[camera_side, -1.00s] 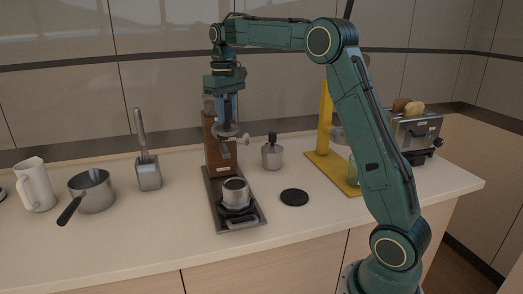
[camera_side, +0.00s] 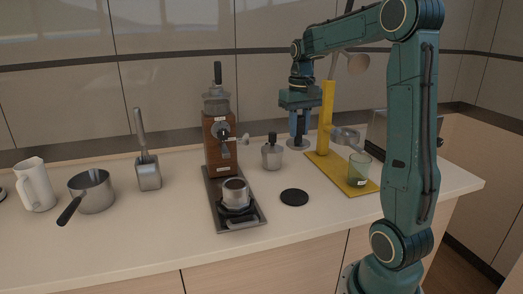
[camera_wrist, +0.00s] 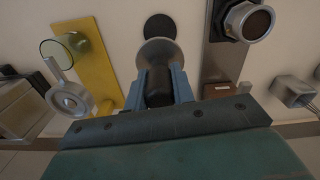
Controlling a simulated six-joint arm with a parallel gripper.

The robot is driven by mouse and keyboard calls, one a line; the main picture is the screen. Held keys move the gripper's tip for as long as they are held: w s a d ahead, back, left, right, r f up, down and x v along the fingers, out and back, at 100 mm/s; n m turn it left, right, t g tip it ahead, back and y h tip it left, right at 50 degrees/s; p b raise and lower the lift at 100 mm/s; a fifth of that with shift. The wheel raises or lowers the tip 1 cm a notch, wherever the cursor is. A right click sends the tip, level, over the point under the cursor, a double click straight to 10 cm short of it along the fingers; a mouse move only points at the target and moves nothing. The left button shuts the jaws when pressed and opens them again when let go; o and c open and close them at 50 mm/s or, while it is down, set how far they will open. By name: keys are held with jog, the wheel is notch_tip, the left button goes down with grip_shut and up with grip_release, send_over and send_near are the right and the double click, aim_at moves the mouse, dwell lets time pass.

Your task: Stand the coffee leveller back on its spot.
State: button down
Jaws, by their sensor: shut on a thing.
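My gripper (camera_side: 298,136) is shut on the coffee leveller (camera_side: 298,145), a wide silver disc with a dark handle. In the wrist view the dark handle (camera_wrist: 158,88) sits between the two blue fingers (camera_wrist: 160,86), with the silver disc beyond them. The leveller appears held upright, disc down, above the back of the counter. A flat black round pad (camera_side: 294,197) lies bare on the counter, nearer the front; it also shows in the wrist view (camera_wrist: 159,27), just past the disc. The pad looks like the leveller's spot.
A metal pot with a black knob (camera_side: 271,157) stands just left of the leveller. The yellow stand (camera_side: 326,115) with a glass (camera_side: 359,170) is close on the right. The brown grinder (camera_side: 219,160) and its dark tray (camera_side: 240,224) are further left. Counter around the pad is clear.

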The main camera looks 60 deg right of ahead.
notch_tip(320, 180, down, 9)
dwell(0.3)
dwell(0.4)
jog(key=shift+f, duration=2.95)
jog(key=shift+f, duration=1)
jog(key=c, duration=1.1)
grip_release()
jog(key=shift+r, duration=0.2)
notch_tip(320, 180, up, 8)
jog(key=shift+f, duration=0.15)
